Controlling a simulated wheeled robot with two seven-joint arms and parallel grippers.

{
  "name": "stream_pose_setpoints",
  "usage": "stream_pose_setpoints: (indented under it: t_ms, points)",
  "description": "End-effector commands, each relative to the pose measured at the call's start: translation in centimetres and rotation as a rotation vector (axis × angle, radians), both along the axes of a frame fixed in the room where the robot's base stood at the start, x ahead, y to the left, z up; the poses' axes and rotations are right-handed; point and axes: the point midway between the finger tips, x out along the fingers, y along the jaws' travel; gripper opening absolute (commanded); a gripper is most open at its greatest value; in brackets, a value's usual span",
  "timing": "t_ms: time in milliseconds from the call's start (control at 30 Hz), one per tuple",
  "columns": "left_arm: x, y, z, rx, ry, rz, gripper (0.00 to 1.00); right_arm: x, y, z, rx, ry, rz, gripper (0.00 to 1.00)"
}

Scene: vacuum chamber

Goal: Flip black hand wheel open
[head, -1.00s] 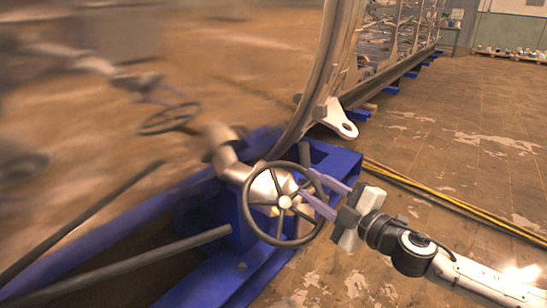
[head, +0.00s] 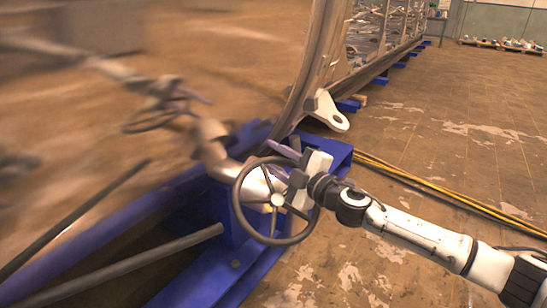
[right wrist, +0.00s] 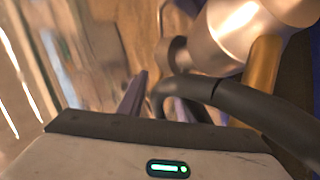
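The black hand wheel (head: 237,197) has a round rim and thin spokes. It stands in front of a silver valve body (head: 252,184), which also shows in the right wrist view (right wrist: 235,35). My right gripper (head: 283,152) reaches the wheel's upper right side and partly covers the rim there. In the right wrist view its purple fingers (right wrist: 160,104) are spread apart. The dark rim (right wrist: 250,104) curves in between them, with one finger partly behind it. I cannot tell whether the fingers touch the rim. My left gripper is not in view.
The shiny chamber wall (head: 90,90) on the left mirrors the wheel and my arm. A blue frame (head: 225,265) lies under the valve, with a grey bar (head: 150,262) at left. A metal lug (head: 327,111) juts out above. Yellow hoses (head: 440,190) cross the floor at right.

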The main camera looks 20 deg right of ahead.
Motion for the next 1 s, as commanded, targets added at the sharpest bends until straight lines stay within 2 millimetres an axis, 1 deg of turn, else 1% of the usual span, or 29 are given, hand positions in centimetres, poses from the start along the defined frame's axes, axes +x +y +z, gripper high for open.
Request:
stream_pose_setpoints:
  t_ms: [233,267,300,433,467,767,1000]
  points:
    - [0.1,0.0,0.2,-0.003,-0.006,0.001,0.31,0.1,0.1,0.0,0.0,0.0,0.0,0.32]
    - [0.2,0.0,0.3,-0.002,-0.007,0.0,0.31,0.1,0.1,0.0,0.0,0.0,0.0,0.3]
    - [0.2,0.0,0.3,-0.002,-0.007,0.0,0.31,0.1,0.1,0.0,0.0,0.0,0.0,0.23]
    - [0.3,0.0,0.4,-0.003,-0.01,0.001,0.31,0.1,0.0,0.0,0.0,0.0,0.0,0.01]
    - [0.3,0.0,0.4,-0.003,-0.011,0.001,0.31,0.1,0.0,0.0,0.0,0.0,0.0,0.0]
    - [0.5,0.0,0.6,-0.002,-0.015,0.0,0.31,0.1,0.0,0.0,-0.004,0.0,0.004,0.0]
    - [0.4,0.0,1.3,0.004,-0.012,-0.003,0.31,-0.1,-0.2,0.4,-0.051,-0.011,0.05,0.0]
